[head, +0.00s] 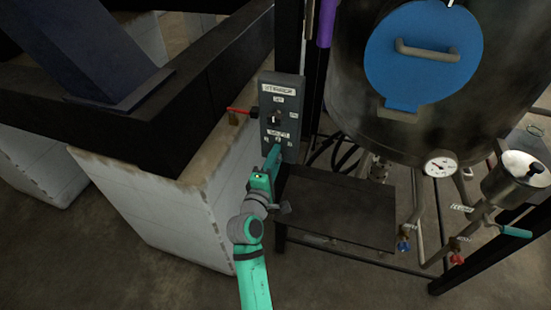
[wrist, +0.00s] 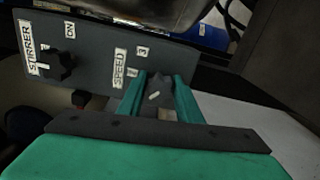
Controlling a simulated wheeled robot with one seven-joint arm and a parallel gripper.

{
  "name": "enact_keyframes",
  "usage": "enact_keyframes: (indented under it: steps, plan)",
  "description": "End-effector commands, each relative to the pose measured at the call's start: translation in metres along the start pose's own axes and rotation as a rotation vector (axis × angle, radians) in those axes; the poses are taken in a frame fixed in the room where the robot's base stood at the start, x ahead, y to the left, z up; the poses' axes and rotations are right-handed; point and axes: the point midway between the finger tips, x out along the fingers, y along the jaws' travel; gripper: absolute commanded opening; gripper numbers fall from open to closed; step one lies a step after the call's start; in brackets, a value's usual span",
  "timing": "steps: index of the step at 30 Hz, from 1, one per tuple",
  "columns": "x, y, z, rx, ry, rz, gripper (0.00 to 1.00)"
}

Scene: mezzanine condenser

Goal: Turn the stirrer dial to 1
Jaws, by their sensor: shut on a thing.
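The grey stirrer panel (head: 283,103) stands upright beside the block wall in the head view. Its upper switch (head: 274,119), near the ON label, also shows in the wrist view (wrist: 60,65). Below the SPEED label, my teal gripper (head: 274,148) reaches the panel's lower part. In the wrist view my gripper's fingers (wrist: 158,90) are shut on the dark stirrer dial (wrist: 155,98), one on each side. A pale mark shows on the dial. A 3 label is visible beyond it; the other numbers are partly hidden or too small to read.
A red-handled lever (head: 240,110) sticks out left of the panel. A dark flat platform (head: 340,212) lies below right. The metal vessel (head: 400,120) with a blue round lid (head: 424,50), a gauge (head: 440,164) and valves stands at the right.

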Motion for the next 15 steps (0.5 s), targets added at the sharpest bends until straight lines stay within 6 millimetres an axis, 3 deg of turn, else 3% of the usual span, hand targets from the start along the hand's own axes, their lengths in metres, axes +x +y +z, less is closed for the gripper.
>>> enact_keyframes:
  steps: [11,12,14,15]
  plan:
    - [-0.0007,-0.0013,-0.0014,-0.006,0.002,-0.002,0.09]
    - [-0.0007,-0.0013,-0.0014,-0.006,0.002,-0.002,0.39]
    - [-0.0006,-0.0012,-0.0014,-0.006,0.002,-0.002,0.5]
    - [-0.0005,-0.001,-0.0012,-0.005,0.002,-0.002,0.5]
